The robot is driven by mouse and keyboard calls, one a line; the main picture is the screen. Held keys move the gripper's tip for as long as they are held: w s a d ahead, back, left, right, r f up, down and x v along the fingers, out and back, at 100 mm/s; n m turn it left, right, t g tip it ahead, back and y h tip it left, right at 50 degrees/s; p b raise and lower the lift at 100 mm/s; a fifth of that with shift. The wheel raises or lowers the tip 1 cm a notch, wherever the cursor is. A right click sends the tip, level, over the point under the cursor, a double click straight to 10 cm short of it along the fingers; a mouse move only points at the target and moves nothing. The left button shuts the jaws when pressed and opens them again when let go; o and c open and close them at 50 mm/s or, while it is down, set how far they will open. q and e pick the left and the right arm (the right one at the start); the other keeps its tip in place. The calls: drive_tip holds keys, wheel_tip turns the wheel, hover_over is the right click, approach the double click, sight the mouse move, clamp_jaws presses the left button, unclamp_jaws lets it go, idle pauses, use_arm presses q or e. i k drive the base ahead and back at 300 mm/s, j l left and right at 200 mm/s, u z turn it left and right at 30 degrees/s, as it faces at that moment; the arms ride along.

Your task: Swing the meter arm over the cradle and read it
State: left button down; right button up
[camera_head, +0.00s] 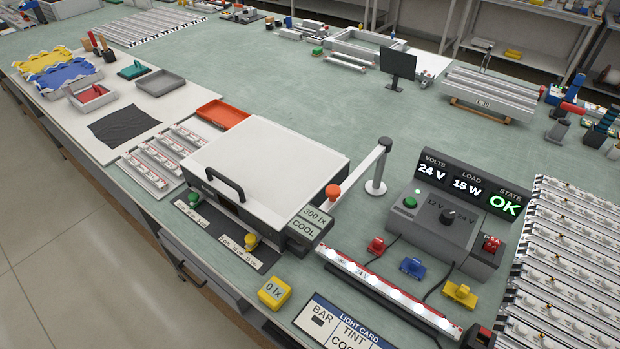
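The meter arm (358,168) is a pale bar on a grey post with a round foot (375,188). It reaches left to an orange-red knob (333,191) near the right side of the white-lidded box (265,165). A red-edged light bar marked 24 V (388,289) lies in front of the power unit, its row of spots bright; I cannot tell whether its holder is the cradle. The arm's end is apart from the bar. A yellow block (274,292) reads 0 lx. Neither of my grippers is in view.
The power unit (445,225) shows 24 V, 15 W and OK. Red (376,245), blue (413,267) and yellow (460,293) connectors lie before it. A light card (342,325) is at the front edge. Light bars (570,260) fill the right. The bench behind the meter post is clear.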

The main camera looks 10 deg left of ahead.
sight(312, 223)
drive_tip(key=k+l+z, duration=0.35)
drive_tip(key=k+l, duration=0.35)
drive_tip(key=l, duration=0.1)
